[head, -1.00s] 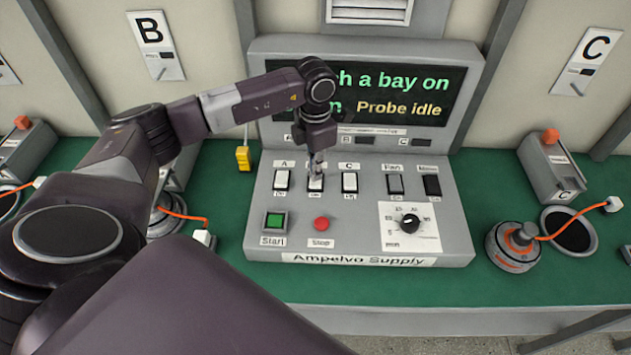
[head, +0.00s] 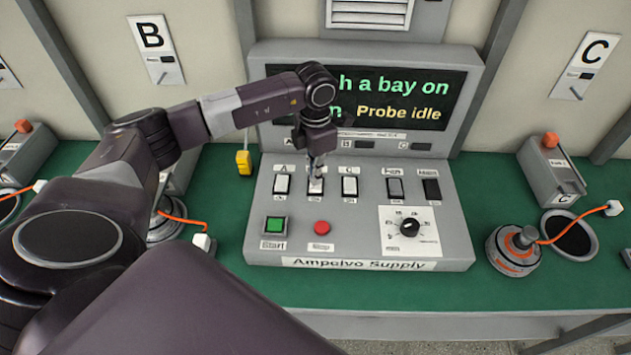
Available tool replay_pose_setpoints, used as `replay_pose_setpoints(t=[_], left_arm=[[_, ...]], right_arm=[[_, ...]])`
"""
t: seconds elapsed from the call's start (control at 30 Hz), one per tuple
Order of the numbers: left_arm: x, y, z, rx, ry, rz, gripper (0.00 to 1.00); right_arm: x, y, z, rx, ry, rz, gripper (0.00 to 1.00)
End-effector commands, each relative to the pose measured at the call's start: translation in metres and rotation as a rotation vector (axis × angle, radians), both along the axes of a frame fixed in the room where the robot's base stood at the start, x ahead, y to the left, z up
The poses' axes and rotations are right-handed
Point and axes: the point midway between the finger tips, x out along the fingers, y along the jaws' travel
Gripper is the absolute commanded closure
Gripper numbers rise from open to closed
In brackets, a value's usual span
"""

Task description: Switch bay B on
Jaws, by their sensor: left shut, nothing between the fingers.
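The grey Ampelvo Supply panel (head: 290,258) stands on the green bench. Its screen (head: 400,97) reads partly "a bay on" and "Probe idle"; my arm covers the rest. White rocker switches A (head: 282,185) and C (head: 350,186) flank the middle white switch (head: 315,188), whose upper part and label are hidden by my gripper. My left gripper (head: 316,177) is shut and empty, pointing down with its tips at the upper part of the middle switch; I cannot tell whether they touch. My right gripper is not clearly in view.
Dark Fan (head: 395,188) and another dark switch (head: 431,189), a green Start button (head: 275,224), a red Stop button (head: 321,228) and a dial (head: 410,227) share the panel. A motor (head: 512,250) with an orange cable sits at right.

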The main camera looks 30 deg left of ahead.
Motion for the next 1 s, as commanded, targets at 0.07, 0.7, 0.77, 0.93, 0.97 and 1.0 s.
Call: replay_pose_setpoints(t=[0.07,0.7,0.77,0.93,0.97,1.0], left_arm=[[0.0000,0.0000,0.0000,0.000,0.000,0.000,1.00],[0.0000,0.0000,-0.0051,0.000,0.000,0.000,1.00],[0.0000,0.0000,-0.0061,0.000,0.000,0.000,1.00],[0.0000,0.0000,-0.0086,0.000,0.000,0.000,1.00],[0.0000,0.0000,-0.0091,0.000,0.000,0.000,1.00],[0.0000,0.0000,-0.0097,0.000,0.000,0.000,1.00]], right_arm=[[0.0001,-0.0001,0.0000,0.000,0.000,0.000,0.68],[0.0004,-0.0004,-0.0042,-0.001,0.000,0.000,0.68],[0.0003,-0.0004,-0.0049,-0.001,0.000,0.000,0.68],[0.0004,-0.0005,-0.0069,-0.001,0.000,0.000,0.68],[0.0005,-0.0005,-0.0073,-0.001,0.000,0.000,0.68],[0.0004,-0.0005,-0.0078,-0.001,0.000,0.000,0.68]])
